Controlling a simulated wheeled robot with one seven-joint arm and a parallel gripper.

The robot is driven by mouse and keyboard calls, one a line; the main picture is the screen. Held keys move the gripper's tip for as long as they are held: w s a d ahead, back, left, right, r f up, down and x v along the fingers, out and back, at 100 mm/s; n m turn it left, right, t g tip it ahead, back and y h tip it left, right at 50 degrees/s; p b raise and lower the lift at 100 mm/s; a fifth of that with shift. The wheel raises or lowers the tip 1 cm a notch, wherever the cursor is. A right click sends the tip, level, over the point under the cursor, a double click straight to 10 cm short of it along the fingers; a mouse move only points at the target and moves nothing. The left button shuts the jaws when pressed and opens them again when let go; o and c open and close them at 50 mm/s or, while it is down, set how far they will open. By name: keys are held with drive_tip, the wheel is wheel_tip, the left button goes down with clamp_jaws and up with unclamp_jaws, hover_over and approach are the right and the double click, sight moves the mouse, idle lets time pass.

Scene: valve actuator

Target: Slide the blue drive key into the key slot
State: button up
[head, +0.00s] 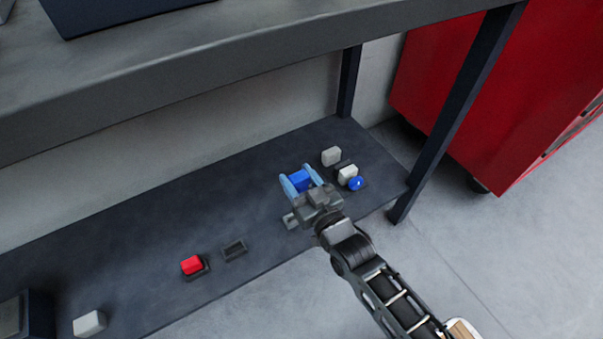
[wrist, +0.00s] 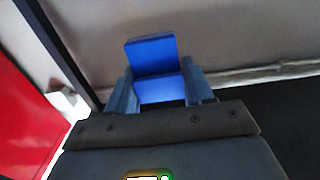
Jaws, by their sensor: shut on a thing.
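The blue drive key (head: 300,179) is a blue block between the pale-blue fingers of my gripper (head: 302,182), over the lower shelf. In the wrist view the key (wrist: 151,55) sits between the two fingers (wrist: 160,94) and sticks out past their tips. My gripper is shut on it. A small dark rectangular frame with a recess (head: 235,250) lies on the shelf, left of and nearer than my gripper; it looks like an empty key slot, apart from the key. The wrist view does not show it.
A red block (head: 192,265) sits in a dark base left of the frame. White blocks (head: 331,156) (head: 90,323) and a blue round knob (head: 356,183) stand on the shelf (head: 130,235). The upper shelf (head: 200,75) overhangs; a dark leg (head: 460,105) and red cabinet (head: 500,90) stand right.

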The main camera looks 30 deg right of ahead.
wheel_tip(320, 180, down, 9)
drive_tip(key=w, duration=0.2)
drive_tip(key=shift+w+b, duration=0.25)
drive_tip(key=shift+b, duration=0.1)
drive_tip(key=shift+a+f, duration=0.1)
drive_tip(key=shift+f, duration=0.05)
wheel_tip(320, 180, down, 6)
drive_tip(key=b, duration=0.5)
drive_tip(key=shift+r+b, duration=0.2)
drive_tip(key=shift+b, duration=0.2)
drive_tip(key=shift+f+b, duration=1.55)
drive_tip(key=shift+f, duration=0.2)
idle(1.5)
drive_tip(key=o, duration=1.3)
drive_tip(key=shift+c, duration=0.2)
drive_tip(key=shift+s+p, duration=1.3)
drive_tip(key=shift+s, duration=2.6)
